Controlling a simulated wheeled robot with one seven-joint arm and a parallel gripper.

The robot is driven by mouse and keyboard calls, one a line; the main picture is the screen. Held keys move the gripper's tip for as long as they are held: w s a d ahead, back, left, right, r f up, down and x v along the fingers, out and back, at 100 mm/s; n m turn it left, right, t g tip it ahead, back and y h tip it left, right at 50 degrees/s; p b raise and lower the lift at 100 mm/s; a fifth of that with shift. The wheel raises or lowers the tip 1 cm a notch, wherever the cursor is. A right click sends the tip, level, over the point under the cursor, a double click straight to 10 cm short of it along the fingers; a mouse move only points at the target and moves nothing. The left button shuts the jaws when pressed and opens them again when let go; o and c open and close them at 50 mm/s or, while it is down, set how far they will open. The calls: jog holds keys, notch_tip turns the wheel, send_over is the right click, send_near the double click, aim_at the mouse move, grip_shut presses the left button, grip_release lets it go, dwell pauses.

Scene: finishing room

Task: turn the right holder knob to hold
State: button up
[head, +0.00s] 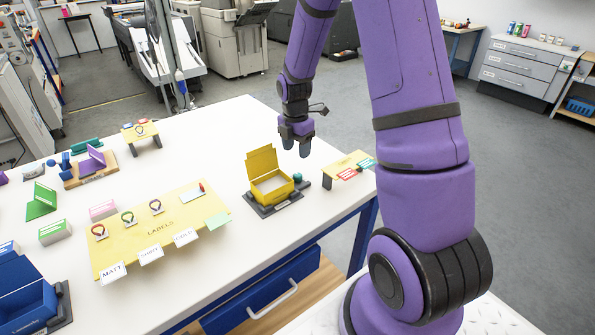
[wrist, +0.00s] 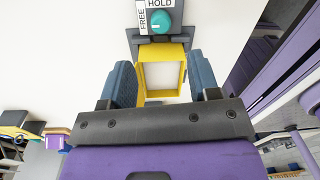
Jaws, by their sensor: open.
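The right holder is a dark base (head: 274,207) with an open yellow box (head: 272,189) in it, lid raised. Its teal knob (head: 301,181) sits at the holder's right side. In the wrist view, the knob (wrist: 161,22) is at the top, beside a FREE label (wrist: 143,15) at its left and a HOLD label (wrist: 159,4) above it. A pale mark on the knob is on its left side, toward FREE. My gripper (head: 295,146) is open and empty, pointing down above and behind the yellow box. In the wrist view, the yellow box lies beyond and between the fingers, apart from them.
A yellow LABELS board (head: 165,222) with several cards and rings lies left of the holder. A small yellow stand (head: 347,166) with red and green labels is close on the right. A blue box (head: 25,295) sits in another holder at the lower left.

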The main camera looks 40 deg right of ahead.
aim_at(297, 174)
jog(key=f, duration=0.9)
jog(key=shift+s+f, duration=0.2)
jog(key=shift+f, duration=0.1)
jog(key=c, duration=0.9)
